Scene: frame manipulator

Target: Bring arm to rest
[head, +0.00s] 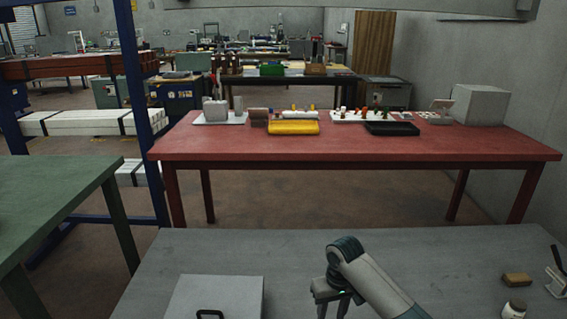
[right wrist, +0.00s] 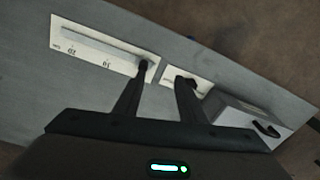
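My right arm (head: 375,285) reaches in from the bottom of the head view, bent over the grey table in front of me. Its gripper (head: 333,309) points down and is cut by the lower picture edge. In the right wrist view the two dark fingers of my right gripper (right wrist: 166,77) stand apart with nothing visible held between them. Beyond the fingertips lies a pale plate (right wrist: 95,48) with a grey bar and printed numbers. I cannot tell whether the fingers touch it. My left arm and gripper are not in view.
A light grey box (head: 245,292) with a black handle sits on the grey table (head: 430,245) left of my arm. A red table (head: 350,152) stands beyond, a green table (head: 45,195) at the left.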

